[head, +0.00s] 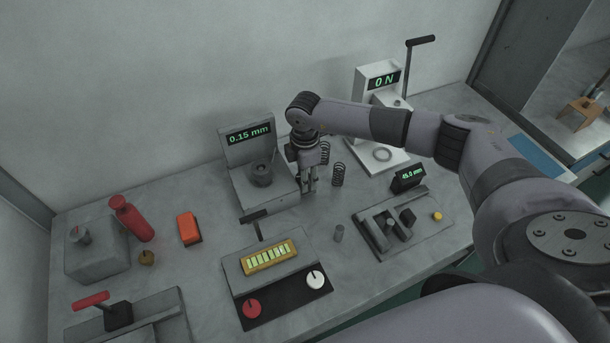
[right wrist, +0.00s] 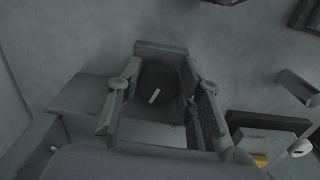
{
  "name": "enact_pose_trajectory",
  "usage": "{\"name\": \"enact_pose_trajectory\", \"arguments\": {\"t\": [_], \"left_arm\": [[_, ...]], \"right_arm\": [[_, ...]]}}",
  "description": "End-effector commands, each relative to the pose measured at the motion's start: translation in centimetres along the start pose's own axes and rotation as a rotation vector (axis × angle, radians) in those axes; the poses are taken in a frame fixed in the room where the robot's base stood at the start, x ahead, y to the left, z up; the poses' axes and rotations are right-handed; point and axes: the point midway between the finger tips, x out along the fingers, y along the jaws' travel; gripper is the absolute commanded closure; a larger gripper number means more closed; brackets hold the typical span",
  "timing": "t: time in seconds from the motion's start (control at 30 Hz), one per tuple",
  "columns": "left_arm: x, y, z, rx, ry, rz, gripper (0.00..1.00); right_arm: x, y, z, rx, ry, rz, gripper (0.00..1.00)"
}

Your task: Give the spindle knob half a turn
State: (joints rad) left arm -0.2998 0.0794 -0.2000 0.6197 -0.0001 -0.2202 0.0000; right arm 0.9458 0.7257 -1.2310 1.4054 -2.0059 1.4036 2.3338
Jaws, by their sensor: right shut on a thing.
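The spindle knob (right wrist: 160,82) is dark and round with a short white mark, seen between the two fingers in the right wrist view. My right gripper (right wrist: 158,100) is shut on it, one finger on each side. In the head view the right gripper (head: 309,186) points down at the right end of the grey gauge unit (head: 237,152), whose display reads 0.15 mm. The held knob is hidden by the gripper there. A dark ring-like part (head: 261,176) sits on the unit, left of the gripper. My left gripper is in neither view.
A panel with a yellow strip (head: 269,257) and a small grey cylinder (head: 339,233) are in front.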

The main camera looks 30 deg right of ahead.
Motion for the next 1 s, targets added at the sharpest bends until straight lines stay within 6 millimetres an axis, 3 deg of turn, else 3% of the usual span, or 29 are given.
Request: {"name": "enact_pose_trajectory", "arguments": {"t": [1.0], "left_arm": [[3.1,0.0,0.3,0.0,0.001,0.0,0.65]], "right_arm": [[0.0,0.3,-0.1,-0.614,0.0,0.001,0.94]]}}
